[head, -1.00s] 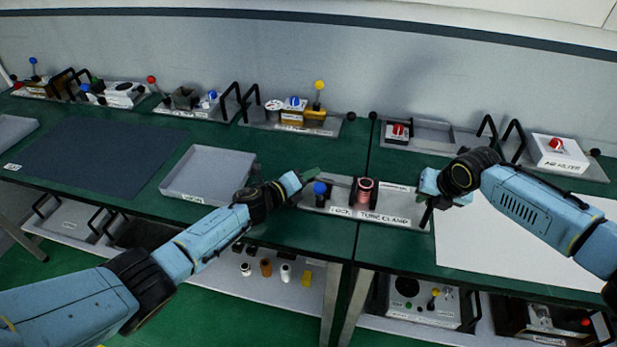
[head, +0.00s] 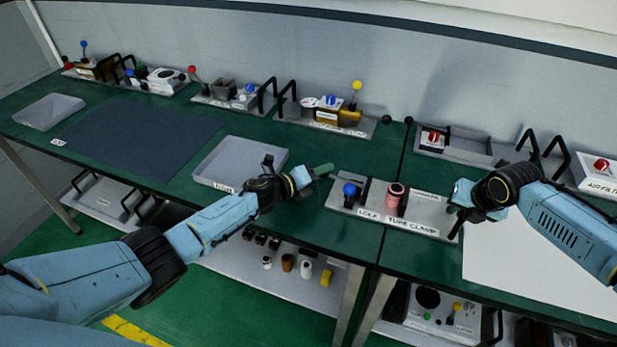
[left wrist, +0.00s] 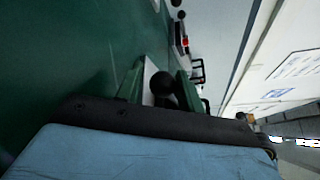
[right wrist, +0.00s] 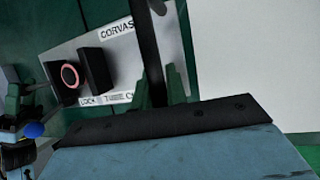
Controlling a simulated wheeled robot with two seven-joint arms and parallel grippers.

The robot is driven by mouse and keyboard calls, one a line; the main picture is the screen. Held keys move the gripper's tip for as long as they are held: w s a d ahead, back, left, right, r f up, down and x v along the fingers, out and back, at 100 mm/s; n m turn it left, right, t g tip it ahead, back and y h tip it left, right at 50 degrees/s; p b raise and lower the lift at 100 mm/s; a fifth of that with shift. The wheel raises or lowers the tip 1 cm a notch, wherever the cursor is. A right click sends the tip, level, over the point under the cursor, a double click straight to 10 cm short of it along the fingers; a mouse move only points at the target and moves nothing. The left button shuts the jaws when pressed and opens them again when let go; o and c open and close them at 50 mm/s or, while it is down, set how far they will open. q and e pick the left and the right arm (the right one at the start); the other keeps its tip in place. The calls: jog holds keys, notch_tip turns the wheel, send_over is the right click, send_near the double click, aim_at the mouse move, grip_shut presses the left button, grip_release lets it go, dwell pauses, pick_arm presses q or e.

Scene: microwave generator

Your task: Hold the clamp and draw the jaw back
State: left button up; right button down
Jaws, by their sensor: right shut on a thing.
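The tube clamp is a grey plate (head: 427,214) labelled "LOCK" and "TUBE CLAMP" at the table's front edge. It carries a blue ball knob (head: 349,189) and a pink tube (head: 395,196) between black blocks (right wrist: 97,70). My right gripper (head: 456,206) is at the plate's right end, shut on an upright black bar (right wrist: 147,45). My left gripper (head: 320,171) is left of the blue knob, apart from it in the head view. Its fingers stand apart in the left wrist view (left wrist: 160,88); a dark ball shows between them, but contact cannot be told.
A grey tray (head: 212,181) and a dark mat (head: 100,148) lie to the left. A white sheet (head: 500,250) lies under my right arm. Several fixtures line the back, including a plate with a yellow knob (head: 357,86). A lower shelf (head: 315,295) holds small parts.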

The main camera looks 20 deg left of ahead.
pick_arm(q)
jog(key=v, duration=1.2)
pick_arm(e)
jog(key=shift+s+d+f, duration=0.15)
jog(key=shift+d+f, duration=0.1)
jog(key=shift+f, duration=0.1)
pick_arm(q)
jog(key=shift+w, duration=0.1)
pick_arm(e)
jog(key=c, duration=1.6)
grip_release()
pick_arm(q)
jog(key=shift+d, duration=0.1)
pick_arm(e)
jog(key=shift+o, duration=1.4)
jog(key=shift+r, duration=0.15)
jog(key=shift+a+r, duration=0.15)
